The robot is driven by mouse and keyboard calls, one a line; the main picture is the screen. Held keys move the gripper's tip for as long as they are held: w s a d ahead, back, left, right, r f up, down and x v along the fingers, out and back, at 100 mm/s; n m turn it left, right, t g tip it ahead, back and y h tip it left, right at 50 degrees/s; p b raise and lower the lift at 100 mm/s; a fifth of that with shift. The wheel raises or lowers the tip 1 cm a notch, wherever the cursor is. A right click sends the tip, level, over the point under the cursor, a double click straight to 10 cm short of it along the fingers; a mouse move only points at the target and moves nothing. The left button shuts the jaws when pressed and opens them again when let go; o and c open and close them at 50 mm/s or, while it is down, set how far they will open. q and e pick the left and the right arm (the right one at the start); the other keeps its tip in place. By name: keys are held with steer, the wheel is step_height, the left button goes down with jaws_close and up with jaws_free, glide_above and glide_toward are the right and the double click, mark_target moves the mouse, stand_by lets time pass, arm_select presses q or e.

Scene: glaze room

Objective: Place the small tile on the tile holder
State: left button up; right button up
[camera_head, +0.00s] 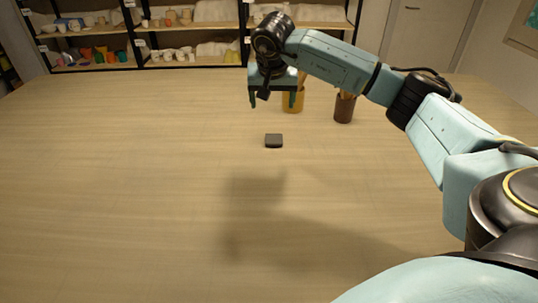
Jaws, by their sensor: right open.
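A small dark square piece (273,141) lies on the wooden table, near the middle. It is the only tile-like thing I see; I cannot tell whether it is the small tile or the tile holder. My right gripper (272,105) hangs above the table beyond the dark piece, fingers pointing down. It is open, with its two fingers wide apart and nothing seen between them. No second tile or separate holder can be made out. My left gripper is not in view.
A yellow-brown pot (298,101) stands partly hidden behind my right gripper. A dark brown pot (344,108) with sticks stands right of it. Shelves (140,40) of pottery stand behind the table. The table's left side and front (110,190) are clear.

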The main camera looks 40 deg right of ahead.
step_height(320, 180, down, 4)
steer(key=b, duration=0.3)
glide_toward(274, 140)
steer(key=shift+w+a+f, duration=0.1)
steer(key=shift+w+f, duration=0.1)
steer(key=shift+f, duration=0.35)
steer(key=shift+w+a+f, duration=0.1)
steer(key=shift+w+f, duration=0.1)
steer(key=shift+f, duration=0.4)
steer(key=shift+d+b+x, duration=0.2)
steer(key=shift+x, duration=1.25)
steer(key=shift+d+b+x, duration=0.15)
steer(key=shift+d+x, duration=0.05)
steer(key=shift+x, duration=1.25)
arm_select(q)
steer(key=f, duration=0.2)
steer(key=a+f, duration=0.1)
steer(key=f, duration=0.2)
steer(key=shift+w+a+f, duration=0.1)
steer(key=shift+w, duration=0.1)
arm_select(e)
steer(key=shift+s+r, duration=0.1)
steer(key=shift+s, duration=0.05)
steer(key=shift+c, duration=0.5)
steer(key=c, duration=0.9)
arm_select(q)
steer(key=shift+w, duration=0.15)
arm_select(e)
steer(key=shift+r, duration=0.1)
steer(key=shift+c, duration=1)
